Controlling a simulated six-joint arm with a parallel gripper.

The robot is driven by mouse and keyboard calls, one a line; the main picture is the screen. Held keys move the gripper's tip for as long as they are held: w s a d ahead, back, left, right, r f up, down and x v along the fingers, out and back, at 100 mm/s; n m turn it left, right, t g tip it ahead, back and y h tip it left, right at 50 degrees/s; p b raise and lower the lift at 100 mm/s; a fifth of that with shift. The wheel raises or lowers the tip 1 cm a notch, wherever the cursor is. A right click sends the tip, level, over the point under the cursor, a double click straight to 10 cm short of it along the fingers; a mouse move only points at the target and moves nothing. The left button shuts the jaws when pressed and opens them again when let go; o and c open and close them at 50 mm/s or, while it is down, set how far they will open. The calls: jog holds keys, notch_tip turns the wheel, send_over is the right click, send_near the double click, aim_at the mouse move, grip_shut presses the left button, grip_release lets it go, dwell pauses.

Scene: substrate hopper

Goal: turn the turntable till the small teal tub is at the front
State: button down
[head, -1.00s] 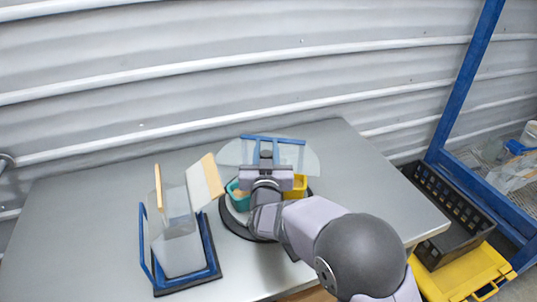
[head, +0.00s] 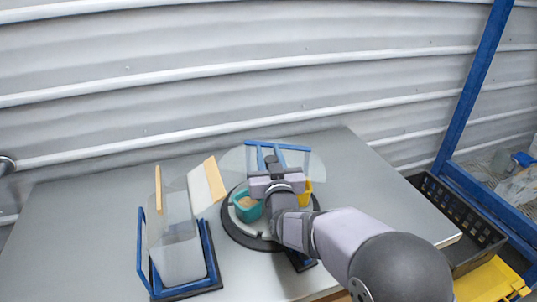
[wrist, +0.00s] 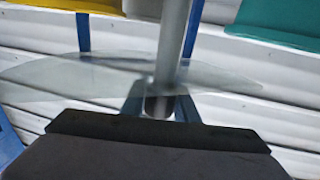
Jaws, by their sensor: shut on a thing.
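The turntable (head: 236,233) is a round dark-rimmed disc with a pale top, on the grey table. The small teal tub (head: 246,211) stands on its left side with tan material inside; it also shows at the upper right of the wrist view (wrist: 285,22). A yellow tub (head: 307,190) sits on the right side, partly behind my arm, and shows at the upper left of the wrist view (wrist: 95,4). My gripper (wrist: 160,103) is shut on an upright grey post (wrist: 173,45) between the tubs. My arm hides the turntable's right front.
A clear hopper (head: 180,258) in a blue frame with wooden-edged panels stands at the left. A clear curved shield (head: 235,160) on blue bars stands behind the turntable. A black crate (head: 462,215) and a yellow bin (head: 485,283) are beyond the table's right edge.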

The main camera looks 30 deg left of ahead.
jog(key=c, duration=1.4)
grip_release()
jog(key=shift+s, duration=0.1)
jog(key=shift+b+v, duration=1.2)
jog(key=shift+v, duration=2.4)
jog(key=shift+r, duration=0.1)
